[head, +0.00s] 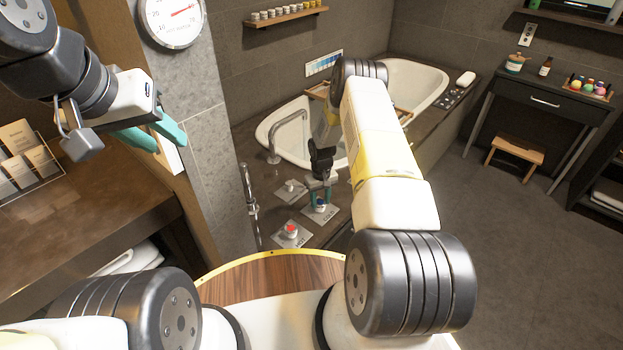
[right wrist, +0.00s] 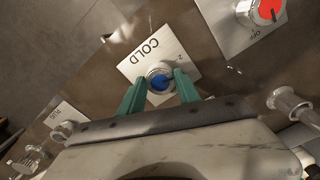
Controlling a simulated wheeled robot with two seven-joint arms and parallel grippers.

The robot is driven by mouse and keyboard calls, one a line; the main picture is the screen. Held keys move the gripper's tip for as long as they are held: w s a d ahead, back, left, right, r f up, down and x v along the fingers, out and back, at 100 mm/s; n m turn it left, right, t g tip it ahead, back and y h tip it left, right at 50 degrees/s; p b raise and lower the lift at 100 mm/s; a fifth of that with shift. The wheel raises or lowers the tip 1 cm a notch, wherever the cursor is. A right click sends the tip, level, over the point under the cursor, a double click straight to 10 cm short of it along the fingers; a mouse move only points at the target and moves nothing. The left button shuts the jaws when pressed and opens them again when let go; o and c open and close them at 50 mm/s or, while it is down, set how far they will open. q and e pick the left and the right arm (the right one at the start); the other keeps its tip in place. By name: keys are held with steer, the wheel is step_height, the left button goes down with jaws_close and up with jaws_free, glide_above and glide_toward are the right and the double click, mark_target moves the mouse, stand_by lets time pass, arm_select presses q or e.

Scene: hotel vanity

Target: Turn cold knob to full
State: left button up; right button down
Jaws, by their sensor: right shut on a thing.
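The cold knob (right wrist: 160,80), with a blue top and a silver rim, sits on a white plate marked COLD (right wrist: 136,62) in the right wrist view. My right gripper (right wrist: 160,88) has a green finger on either side of the knob and is shut on it. In the head view the right gripper (head: 319,197) is over the cold plate (head: 322,212) on the tub deck, and it hides much of the knob. My left gripper (head: 150,137) is at the upper left, its green fingers apart and empty, well away from the knob.
A red-topped knob (head: 291,231) on its own plate is close by on the deck, and another plate with a small control (head: 291,187) lies behind. The tub spout (head: 273,143) rises near the basin (head: 380,100). A hand shower (head: 249,195) stands at the left edge.

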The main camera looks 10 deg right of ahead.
mark_target(320, 202)
steer(key=shift+n, duration=1.3)
steer(key=c, duration=0.9)
jaws_free()
steer(key=shift+o, duration=0.2)
steer(key=shift+r, duration=3.95)
